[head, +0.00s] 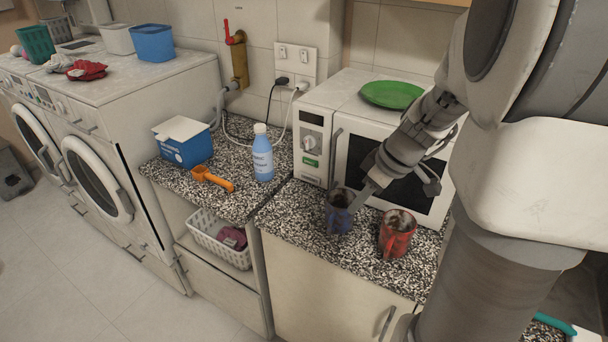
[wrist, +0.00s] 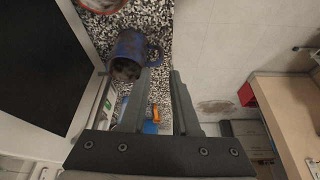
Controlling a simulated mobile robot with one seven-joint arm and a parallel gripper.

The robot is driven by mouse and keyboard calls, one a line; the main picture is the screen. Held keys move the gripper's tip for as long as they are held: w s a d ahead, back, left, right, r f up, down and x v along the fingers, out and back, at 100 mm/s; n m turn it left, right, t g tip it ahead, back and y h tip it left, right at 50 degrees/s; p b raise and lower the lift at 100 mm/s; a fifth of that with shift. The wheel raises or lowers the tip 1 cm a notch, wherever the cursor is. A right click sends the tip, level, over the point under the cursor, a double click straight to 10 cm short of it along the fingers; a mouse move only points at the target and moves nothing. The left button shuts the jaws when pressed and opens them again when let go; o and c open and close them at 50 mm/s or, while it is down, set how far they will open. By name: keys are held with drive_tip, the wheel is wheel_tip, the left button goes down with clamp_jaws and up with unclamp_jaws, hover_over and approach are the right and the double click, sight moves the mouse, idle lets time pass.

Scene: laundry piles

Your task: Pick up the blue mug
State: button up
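The blue mug (head: 338,212) stands upright on the speckled counter in front of the microwave, with dark contents or a dark inside. In the wrist view the blue mug (wrist: 128,50) is beyond my fingertips and a little left, its handle side toward the gap between the fingers. My gripper (head: 358,203) is just right of the mug's rim in the head view. In the wrist view my gripper (wrist: 160,71) is open with nothing between its fingers. The left finger is close to the mug's handle; I cannot tell whether they touch.
A red mug (head: 397,234) stands right of the blue one. The microwave (head: 314,113) is close behind, with a green plate (head: 391,94) on top. A blue bottle (head: 262,156), orange scoop (head: 213,179) and blue box (head: 184,149) are on the left counter.

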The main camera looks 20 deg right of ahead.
sight(329, 233)
drive_tip(key=x, duration=1.1)
drive_tip(key=shift+a+x, duration=0.15)
drive_tip(key=shift+x, duration=1.1)
drive_tip(key=shift+a+x, duration=0.15)
drive_tip(key=shift+x, duration=1.1)
drive_tip(key=shift+r, duration=0.1)
clamp_jaws()
drive_tip(key=shift+w, duration=0.1)
